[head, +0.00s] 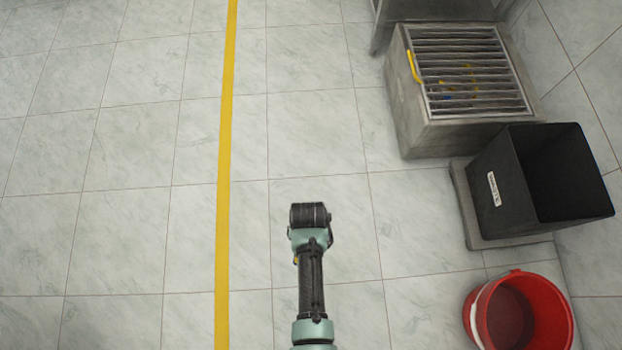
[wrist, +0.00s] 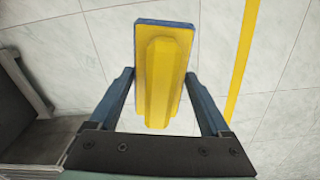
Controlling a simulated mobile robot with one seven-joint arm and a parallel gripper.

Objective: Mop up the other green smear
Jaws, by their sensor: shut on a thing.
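My gripper (wrist: 160,76) is shut on a yellow block-shaped handle with a blue base, a mop pad or scrubber (wrist: 163,60). The two blue fingers press on its sides in the wrist view, and the pad is held out in front with floor tiles behind it. In the head view my arm reaches out over the floor; its end hides the fingers and the pad. No green smear shows in either view.
A yellow line (head: 224,150) runs along the pale tiled floor (head: 120,150). To the right stand a grey box with a barred top (head: 415,120), a black bin (head: 510,195) on a grey base and a red bucket (head: 487,310). The floor at left is clear.

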